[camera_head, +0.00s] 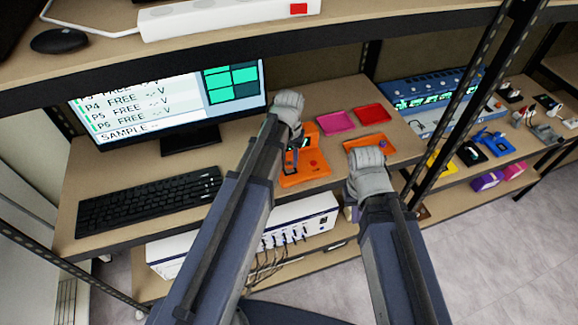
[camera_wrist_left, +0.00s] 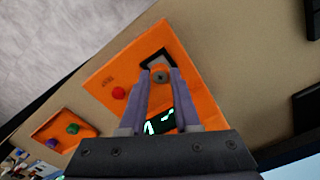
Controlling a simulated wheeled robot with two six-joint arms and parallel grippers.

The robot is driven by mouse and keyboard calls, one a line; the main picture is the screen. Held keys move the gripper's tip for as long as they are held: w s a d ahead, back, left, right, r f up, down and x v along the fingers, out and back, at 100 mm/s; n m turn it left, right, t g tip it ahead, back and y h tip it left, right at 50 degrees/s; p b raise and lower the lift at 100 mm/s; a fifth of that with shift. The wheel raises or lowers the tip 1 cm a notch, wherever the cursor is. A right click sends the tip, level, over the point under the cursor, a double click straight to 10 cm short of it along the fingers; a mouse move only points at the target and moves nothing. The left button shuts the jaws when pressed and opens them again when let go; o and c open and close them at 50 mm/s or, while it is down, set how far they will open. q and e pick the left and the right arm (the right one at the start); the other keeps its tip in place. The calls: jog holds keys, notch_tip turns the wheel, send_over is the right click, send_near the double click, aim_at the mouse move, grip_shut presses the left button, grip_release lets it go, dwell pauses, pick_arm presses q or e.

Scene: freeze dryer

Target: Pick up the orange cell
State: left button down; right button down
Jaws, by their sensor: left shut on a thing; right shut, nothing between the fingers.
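My left gripper (camera_head: 292,152) is over an orange device (camera_head: 305,172) on the desk. In the left wrist view, the left gripper's fingers (camera_wrist_left: 160,84) are shut on a small round cell (camera_wrist_left: 160,77).
An orange tray (camera_head: 384,148) stands right of the device; in the wrist view this tray (camera_wrist_left: 47,122) holds a green and a purple piece. Pink (camera_head: 336,122) and red (camera_head: 373,114) trays lie behind. A keyboard (camera_head: 148,200) and monitor (camera_head: 165,105) are left. A shelf crosses above.

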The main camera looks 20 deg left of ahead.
pick_arm(q)
jog(key=shift+r+p, duration=1.55)
jog(key=shift+r, duration=0.2)
jog(key=shift+f, duration=0.1)
